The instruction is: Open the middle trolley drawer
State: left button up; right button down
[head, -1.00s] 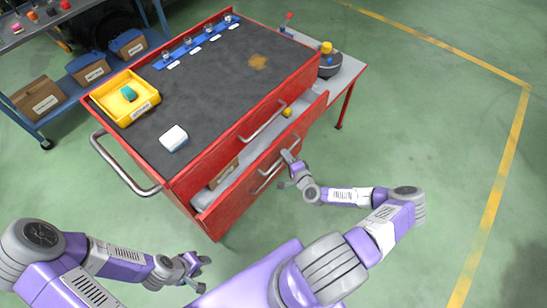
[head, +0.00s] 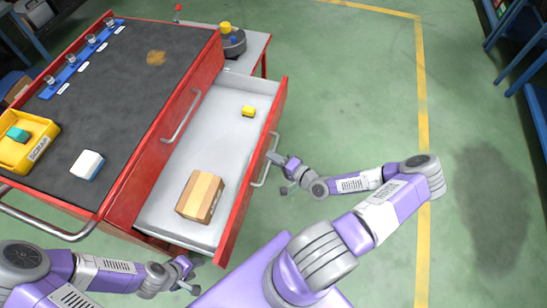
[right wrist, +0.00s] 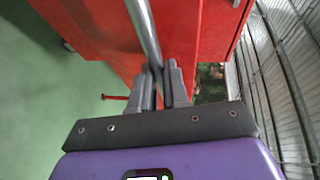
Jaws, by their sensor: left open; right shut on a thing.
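The red trolley (head: 118,205) stands at the left in the head view. Its middle drawer (head: 163,215) is pulled well out, with a grey inside that holds a cardboard box (head: 201,196) and a small yellow block (head: 248,111). My right gripper (head: 276,160) is at the handle (head: 263,170) on the drawer's front. In the right wrist view its two fingers (right wrist: 160,88) are closed around the grey handle bar (right wrist: 143,30). My left gripper (head: 190,276) is open and empty, low beside the trolley's near corner.
On the trolley's black top are a yellow bin (head: 24,146), a white block (head: 87,164) and a blue rack (head: 83,58). A side shelf (head: 254,50) holds a round dark object. The green floor to the right is clear. Blue shelving (head: 525,75) stands far right.

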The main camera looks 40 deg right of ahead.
jog(key=shift+s+d, duration=0.1)
jog(key=shift+s, duration=0.1)
jog(key=c, duration=1.1)
grip_release()
jog(key=p+v, duration=0.1)
jog(key=v, duration=0.6)
jog(key=shift+s+d, duration=0.1)
jog(key=shift+s, duration=0.25)
